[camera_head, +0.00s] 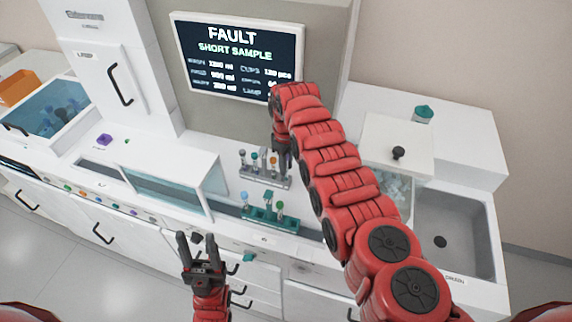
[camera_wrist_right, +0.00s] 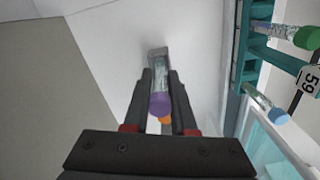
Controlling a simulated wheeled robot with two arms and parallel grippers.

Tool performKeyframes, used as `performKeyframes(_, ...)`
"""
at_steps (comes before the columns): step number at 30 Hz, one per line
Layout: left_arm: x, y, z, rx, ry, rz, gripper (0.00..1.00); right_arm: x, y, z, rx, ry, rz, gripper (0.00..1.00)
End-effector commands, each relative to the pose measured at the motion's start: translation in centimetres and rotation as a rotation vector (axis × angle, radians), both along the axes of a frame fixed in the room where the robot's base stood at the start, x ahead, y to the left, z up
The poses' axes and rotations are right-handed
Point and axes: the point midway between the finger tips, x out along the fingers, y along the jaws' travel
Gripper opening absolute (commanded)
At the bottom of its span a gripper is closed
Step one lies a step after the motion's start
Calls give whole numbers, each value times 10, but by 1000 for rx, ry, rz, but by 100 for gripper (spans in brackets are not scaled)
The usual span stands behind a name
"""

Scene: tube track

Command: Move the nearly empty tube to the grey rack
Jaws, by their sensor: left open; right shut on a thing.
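A grey rack (camera_head: 281,183) stands on the bench in the head view with several capped tubes in it, one orange-capped (camera_head: 273,160). In front of it stands a teal rack (camera_head: 258,222) with blue- and green-capped tubes. My right gripper (camera_head: 282,165) reaches down at the right part of the grey rack. In the right wrist view its fingers are shut on a purple-capped tube (camera_wrist_right: 160,104). My left gripper (camera_head: 197,246) is open and empty before the bench.
A screen (camera_head: 237,52) reads FAULT, SHORT SAMPLE. A glass-fronted cabinet (camera_head: 165,190) is left of the racks. A sink (camera_head: 455,225) and a lidded bin (camera_head: 398,150) are at right. The teal rack (camera_wrist_right: 258,50) is close beside my right gripper in the wrist view.

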Motion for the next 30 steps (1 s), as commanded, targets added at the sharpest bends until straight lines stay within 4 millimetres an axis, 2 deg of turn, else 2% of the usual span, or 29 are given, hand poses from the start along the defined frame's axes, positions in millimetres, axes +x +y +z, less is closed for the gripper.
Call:
performKeyframes(17, 0, 0, -15, 0, 0, 0, 50, 0, 0, -13, 0, 0, 0, 0)
performKeyframes(26, 0, 0, -16, 0, 0, 0, 50, 0, 0, -13, 0, 0, 0, 0)
performKeyframes(27, 0, 0, -16, 0, 0, 0, 50, 0, 0, -13, 0, 0, 0, 28)
performKeyframes(30, 0, 0, -16, 0, 0, 0, 50, 0, 0, -13, 0, 0, 0, 46)
